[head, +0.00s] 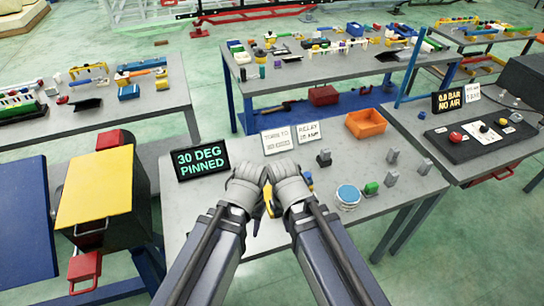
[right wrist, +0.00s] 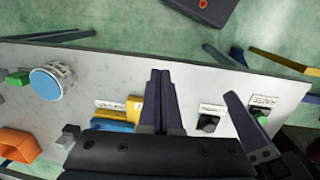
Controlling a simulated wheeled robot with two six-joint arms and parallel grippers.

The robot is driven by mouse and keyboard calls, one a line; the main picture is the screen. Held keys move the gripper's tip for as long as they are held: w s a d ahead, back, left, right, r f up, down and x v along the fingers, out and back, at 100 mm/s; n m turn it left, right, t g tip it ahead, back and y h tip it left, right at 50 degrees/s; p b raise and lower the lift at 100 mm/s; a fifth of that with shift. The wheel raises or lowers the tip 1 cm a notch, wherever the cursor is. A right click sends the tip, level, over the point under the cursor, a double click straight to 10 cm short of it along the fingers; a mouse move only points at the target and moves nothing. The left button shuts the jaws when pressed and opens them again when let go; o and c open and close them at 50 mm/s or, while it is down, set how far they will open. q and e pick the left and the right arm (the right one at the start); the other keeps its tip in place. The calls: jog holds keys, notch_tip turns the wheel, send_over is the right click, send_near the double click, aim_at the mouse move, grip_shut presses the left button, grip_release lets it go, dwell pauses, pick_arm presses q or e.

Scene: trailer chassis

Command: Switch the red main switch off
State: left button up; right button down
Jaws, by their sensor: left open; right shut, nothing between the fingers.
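A round red knob (head: 455,137) stands on a black panel (head: 482,134) on the right-hand table; I cannot tell for sure whether it is the red main switch. Both of my grippers are over the near middle table, away from that panel. In the head view my left gripper (head: 247,178) and right gripper (head: 285,172) are side by side, their fingers mostly hidden behind the wrists. In the right wrist view my right gripper (right wrist: 161,72) is shut and empty beside a yellow part (right wrist: 135,108). A dark finger right of it seems to belong to my left gripper, which is open.
The near table carries a "30 DEG PINNED" display (head: 200,161), an orange bin (head: 366,123), a blue-topped round part (head: 347,195) and a green block (head: 371,188). A "0.8 BAR NO AIR" display (head: 449,101) stands behind the black panel. A yellow-topped cabinet (head: 95,188) is left.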

pick_arm(q)
jog(key=r+p, duration=0.3)
jog(key=r, duration=0.1)
jog(key=r+p, duration=0.2)
jog(key=shift+s+a+p, duration=0.1)
jog(key=shift+s+p, duration=0.15)
jog(key=shift+p, duration=0.05)
pick_arm(e)
jog(key=w+a+r, duration=0.2)
jog(key=w, duration=0.8)
jog(key=w+a+r, duration=0.2)
jog(key=w, duration=0.8)
jog(key=w+a+r, duration=0.2)
jog(key=w, duration=0.9)
jog(key=shift+g+y, duration=0.4)
pick_arm(q)
jog(key=shift+f, duration=0.15)
pick_arm(e)
jog(key=shift+f, duration=0.2)
